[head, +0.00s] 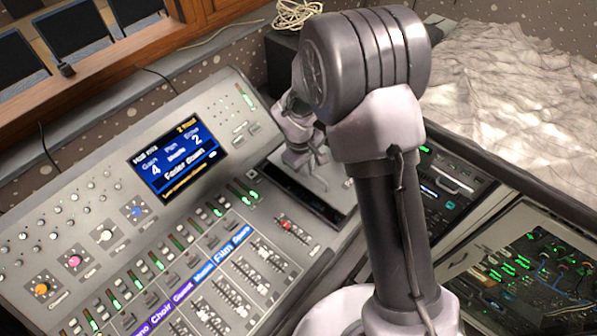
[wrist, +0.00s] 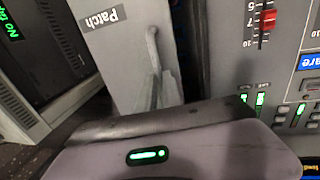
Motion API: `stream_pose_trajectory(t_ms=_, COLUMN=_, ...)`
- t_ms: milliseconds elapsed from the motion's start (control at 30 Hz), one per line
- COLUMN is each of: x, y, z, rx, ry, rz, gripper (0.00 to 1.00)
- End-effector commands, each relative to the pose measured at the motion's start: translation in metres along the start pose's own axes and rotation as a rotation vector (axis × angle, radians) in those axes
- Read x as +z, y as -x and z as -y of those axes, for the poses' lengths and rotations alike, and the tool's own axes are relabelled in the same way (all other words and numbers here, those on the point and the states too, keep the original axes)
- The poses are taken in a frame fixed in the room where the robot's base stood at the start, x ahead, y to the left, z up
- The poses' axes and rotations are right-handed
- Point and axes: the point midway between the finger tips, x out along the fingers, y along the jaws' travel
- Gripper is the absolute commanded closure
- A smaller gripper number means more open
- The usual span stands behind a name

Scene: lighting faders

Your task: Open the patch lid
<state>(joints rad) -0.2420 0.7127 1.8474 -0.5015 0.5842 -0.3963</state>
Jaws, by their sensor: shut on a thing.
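The patch lid (head: 335,192) is a grey panel at the right end of the mixing console, partly hidden behind my arm in the head view. In the wrist view the lid (wrist: 117,50) carries an upside-down "Patch" label and a slim grey handle (wrist: 152,45). My gripper (head: 298,160) is down at the lid in the head view. It is shut, apparently on the handle, though the jaws are mostly hidden by the gripper body in the wrist view. A dark strip runs along the lid's side facing the faders; I cannot tell how far the lid is raised.
The grey console (head: 110,190) with faders, knobs and a lit screen (head: 178,155) lies left of my arm. A red fader cap (wrist: 268,20) is close beside the lid. Dark equipment with green lights (head: 445,190) stands to the right. A cable coil (head: 297,14) lies behind.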

Motion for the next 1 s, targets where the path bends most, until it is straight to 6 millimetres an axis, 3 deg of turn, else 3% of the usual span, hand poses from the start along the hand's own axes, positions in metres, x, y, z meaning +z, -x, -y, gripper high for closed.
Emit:
stream_pose_trajectory(t_ms=200, x=0.001, y=-0.007, z=-0.054, rx=0.000, ry=-0.004, rz=0.001, gripper=1.00)
stream_pose_trajectory(t_ms=433, x=0.001, y=-0.017, z=-0.093, rx=-0.001, ry=-0.003, rz=0.001, gripper=1.00)
stream_pose_trajectory(t_ms=633, x=0.001, y=-0.021, z=-0.108, rx=0.000, ry=-0.001, rz=0.000, gripper=1.00)
stream_pose_trajectory(t_ms=1000, x=0.000, y=-0.022, z=-0.110, rx=0.000, ry=-0.001, rz=0.000, gripper=1.00)
